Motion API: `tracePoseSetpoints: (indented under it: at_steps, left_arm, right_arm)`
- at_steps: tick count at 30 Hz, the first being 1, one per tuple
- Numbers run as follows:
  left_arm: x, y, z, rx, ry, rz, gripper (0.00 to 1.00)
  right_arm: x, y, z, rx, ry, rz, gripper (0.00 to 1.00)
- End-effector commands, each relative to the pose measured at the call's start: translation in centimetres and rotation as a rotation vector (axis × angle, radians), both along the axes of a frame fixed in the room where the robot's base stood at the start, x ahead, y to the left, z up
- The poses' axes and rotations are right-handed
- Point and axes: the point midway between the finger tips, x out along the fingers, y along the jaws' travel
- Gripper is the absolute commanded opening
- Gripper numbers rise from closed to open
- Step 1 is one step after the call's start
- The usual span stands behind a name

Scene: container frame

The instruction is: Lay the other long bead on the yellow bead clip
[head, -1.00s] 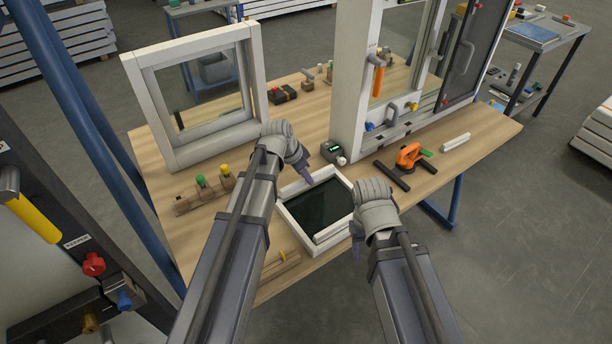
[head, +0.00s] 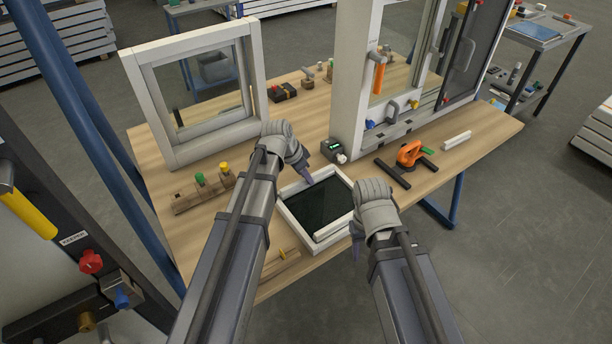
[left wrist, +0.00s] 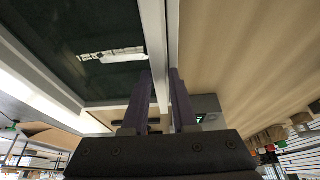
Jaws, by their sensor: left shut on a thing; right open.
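My left gripper (head: 308,180) is shut at the upper-left rim of a white frame (head: 291,222) that lies on the table around a dark pane. In the left wrist view its two fingers (left wrist: 160,95) close on a thin white long bead (left wrist: 172,35) along the frame side. Another white bead (head: 331,231) lies at the frame's near right side. My right gripper (head: 356,248) is open beside the near right corner of the frame. A yellow-topped clip (head: 224,168) stands on a wooden rack at the left; a small yellow piece (head: 283,253) sits near wooden strips.
An upright white window frame (head: 160,110) stands at the back left and a larger one (head: 350,110) at the back right. A small dark device (head: 333,150), an orange suction tool (head: 409,153) and a white block (head: 457,140) lie on the table (head: 460,170).

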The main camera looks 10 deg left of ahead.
Motion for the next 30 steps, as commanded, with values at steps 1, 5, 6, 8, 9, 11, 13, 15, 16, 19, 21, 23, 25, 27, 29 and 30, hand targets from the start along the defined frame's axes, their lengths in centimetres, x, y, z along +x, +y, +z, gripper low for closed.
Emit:
tracePoseSetpoints:
  at_steps: [1, 5, 6, 8, 9, 11, 13, 15, 16, 19, 21, 23, 25, 27, 29, 30]
  left_arm:
    - [0.0, 0.0, -0.2, 0.000, 0.000, 0.000, 0.00]
    - [0.0, 0.0, -0.1, 0.000, 0.000, 0.000, 0.34]
    - [0.0, 0.0, -0.1, 0.000, 0.000, 0.000, 0.39]
    - [0.0, 0.0, -0.1, 0.000, 0.000, 0.000, 0.45]
    - [0.0, 0.0, -0.1, 0.000, 0.000, 0.000, 0.50]
    - [0.0, 0.0, -0.1, 0.000, 0.000, 0.000, 0.57]
    - [0.0, 0.0, -0.1, 0.000, 0.000, 0.000, 0.61]
    - [0.0, 0.0, -0.1, 0.000, 0.000, 0.000, 0.61]
    - [0.0, 0.0, -0.1, 0.000, 0.000, 0.000, 0.61]
    - [0.0, 0.0, -0.1, 0.000, 0.000, 0.000, 0.61]
    - [0.0, 0.0, 0.0, 0.000, 0.000, 0.000, 0.61]
    - [-0.1, 0.1, 0.2, 0.000, 0.000, 0.000, 0.61]
    - [-0.1, 0.1, 0.5, 0.000, 0.000, 0.000, 0.61]
    - [-0.3, 0.2, 1.0, 0.000, 0.000, 0.000, 0.61]
    - [-0.4, 0.4, 1.6, 0.000, 0.000, 0.000, 0.61]
    - [-0.6, 0.5, 2.0, 0.000, 0.000, 0.000, 0.61]
  right_arm:
    - [0.0, 0.0, -0.2, 0.000, 0.000, 0.000, 0.50]
    - [0.0, 0.0, -0.1, 0.000, 0.000, 0.000, 0.50]
    - [0.0, 0.0, -0.1, 0.000, 0.000, 0.000, 0.50]
    - [0.0, 0.0, -0.1, 0.000, 0.000, 0.000, 0.50]
    - [0.0, 0.0, -0.1, 0.000, 0.000, 0.000, 0.50]
    - [0.0, 0.0, -0.1, 0.000, 0.000, 0.000, 0.50]
    - [0.0, 0.0, -0.1, 0.000, 0.000, 0.000, 0.50]
    - [0.0, 0.0, -0.1, 0.000, 0.000, 0.000, 0.50]
    - [0.0, 0.0, -0.1, 0.000, 0.000, 0.000, 0.50]
    - [0.0, 0.0, -0.1, 0.000, 0.000, 0.000, 0.50]
    - [0.0, 0.0, 0.0, 0.000, 0.000, 0.000, 0.50]
    - [0.0, 0.0, 0.2, 0.000, 0.000, 0.000, 0.50]
    - [0.0, 0.0, 0.5, 0.000, 0.000, 0.000, 0.50]
    - [0.0, 0.0, 1.0, 0.000, 0.000, 0.000, 0.50]
    - [0.0, 0.0, 1.6, 0.000, 0.000, 0.000, 0.50]
    - [0.0, 0.0, 2.0, 0.000, 0.000, 0.000, 0.50]
